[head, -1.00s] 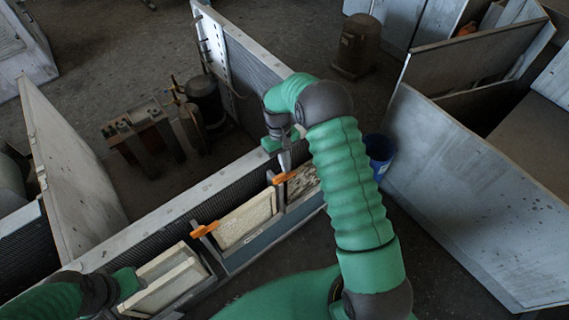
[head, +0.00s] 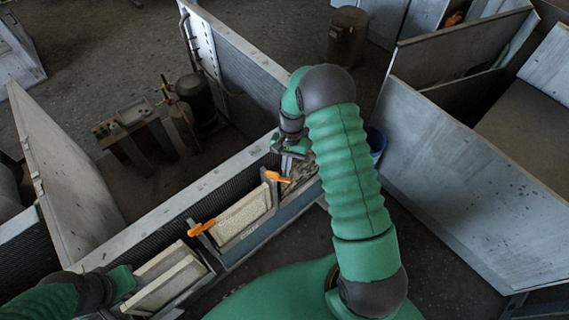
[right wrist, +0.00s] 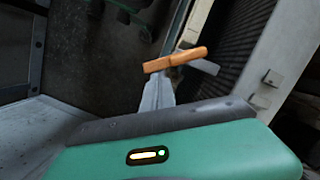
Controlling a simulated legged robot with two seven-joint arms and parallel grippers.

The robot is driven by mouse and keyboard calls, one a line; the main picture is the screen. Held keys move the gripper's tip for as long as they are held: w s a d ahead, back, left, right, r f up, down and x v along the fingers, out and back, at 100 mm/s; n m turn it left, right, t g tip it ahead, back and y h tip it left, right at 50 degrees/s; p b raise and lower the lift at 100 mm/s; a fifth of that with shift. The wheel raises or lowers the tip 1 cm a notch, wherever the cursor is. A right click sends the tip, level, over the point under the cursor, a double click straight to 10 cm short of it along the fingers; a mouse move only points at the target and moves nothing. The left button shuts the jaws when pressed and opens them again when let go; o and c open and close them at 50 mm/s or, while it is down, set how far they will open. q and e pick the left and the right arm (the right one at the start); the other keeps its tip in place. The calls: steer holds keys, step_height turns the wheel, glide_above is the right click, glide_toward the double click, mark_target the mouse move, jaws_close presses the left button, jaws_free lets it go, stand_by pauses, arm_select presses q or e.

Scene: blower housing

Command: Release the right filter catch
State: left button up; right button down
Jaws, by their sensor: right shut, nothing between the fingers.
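The right filter catch (head: 278,177) is an orange bar on the housing's front rail, slanting down to the right in the head view. It also shows in the right wrist view (right wrist: 176,60), just beyond the fingertips. My right gripper (head: 287,163) is shut and empty, close beside the catch; its pale fingers (right wrist: 157,92) point at it in the wrist view. I cannot tell whether they touch. The left catch (head: 201,228) is orange and slants up to the right. My left gripper (head: 123,283) is at a pale filter frame (head: 166,284); its fingers are unclear.
A cream filter (head: 241,217) sits in the slot between the catches. The housing's upright panel (head: 238,62) stands behind my right arm. A blue bucket (head: 375,141) and a large grey panel (head: 470,190) are on the right. A brown canister (head: 347,35) stands behind.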

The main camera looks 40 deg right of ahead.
mark_target(287, 181)
steer(key=m, duration=0.1)
steer(key=s+m, duration=0.1)
steer(key=m, duration=0.1)
steer(key=a+m+t+p, duration=0.1)
steer(key=shift+s+r, duration=0.1)
steer(key=shift+s, duration=0.25)
steer(key=shift+s+a+m+t+y+p, duration=0.15)
steer(key=shift+s+a+m+p, duration=0.05)
steer(key=shift+m, duration=0.55)
steer(key=shift+s+a+m+t+y+p, duration=0.15)
steer(key=shift+s+a+m, duration=0.05)
steer(key=shift+m, duration=0.55)
steer(key=p+v, duration=0.8)
steer(key=v, duration=0.1)
steer(key=shift+d+r, duration=0.25)
steer(key=shift+r, duration=0.05)
steer(key=shift+a, duration=0.15)
